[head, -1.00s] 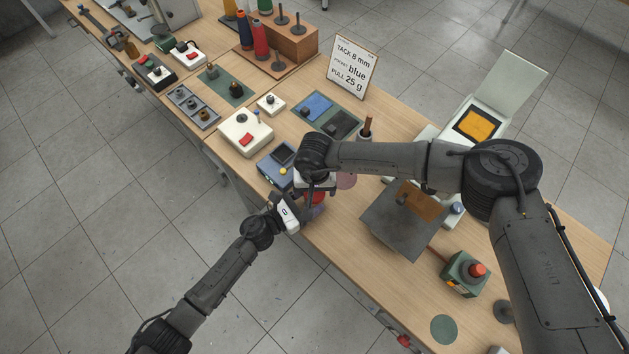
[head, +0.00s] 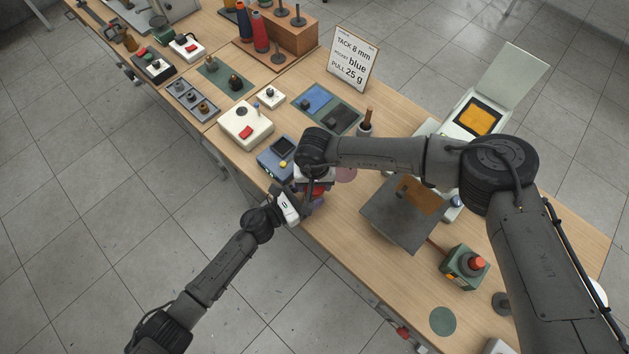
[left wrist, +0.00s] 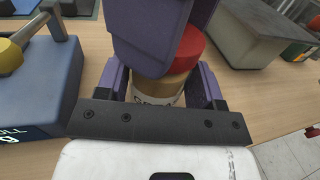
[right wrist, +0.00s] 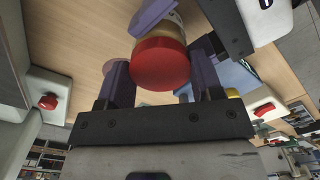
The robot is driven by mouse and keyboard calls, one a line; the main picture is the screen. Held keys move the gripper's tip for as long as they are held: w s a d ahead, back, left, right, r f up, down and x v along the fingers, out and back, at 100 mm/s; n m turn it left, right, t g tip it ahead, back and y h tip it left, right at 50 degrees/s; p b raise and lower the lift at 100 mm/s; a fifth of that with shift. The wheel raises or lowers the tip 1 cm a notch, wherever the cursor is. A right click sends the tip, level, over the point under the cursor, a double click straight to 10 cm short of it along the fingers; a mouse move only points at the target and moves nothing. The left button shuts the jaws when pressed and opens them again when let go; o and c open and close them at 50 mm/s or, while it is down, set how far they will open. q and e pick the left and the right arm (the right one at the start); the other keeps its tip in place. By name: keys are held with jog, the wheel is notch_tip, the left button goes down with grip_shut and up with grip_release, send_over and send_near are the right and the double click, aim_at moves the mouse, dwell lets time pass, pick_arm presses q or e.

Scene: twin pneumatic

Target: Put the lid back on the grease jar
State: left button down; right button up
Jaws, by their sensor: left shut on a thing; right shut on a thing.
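The grease jar (left wrist: 158,88) is a tan jar with a pale label, upright between the purple fingers of my left gripper (left wrist: 162,92), which is shut on it. The red lid (right wrist: 160,64) is between the purple fingers of my right gripper (right wrist: 162,78), which is shut on it. The left wrist view shows the lid (left wrist: 186,52) right above the jar's top, partly behind a right finger. Whether it is fully seated cannot be told. In the head view both grippers meet at the table's front edge, and the red lid (head: 317,190) shows between them.
A blue device (head: 274,160) stands close to the left of the grippers. A pinkish disc (head: 346,174) lies just right of them. A grey plate (head: 385,220) and a green box with a red button (head: 465,268) are farther right. Bare wood lies in front of the plate.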

jog(key=m, duration=0.6)
jog(key=shift+m, duration=0.3)
jog(key=o, duration=1)
jog(key=shift+r, duration=0.1)
jog(key=shift+r, duration=2.15)
jog(key=shift+c, duration=0.3)
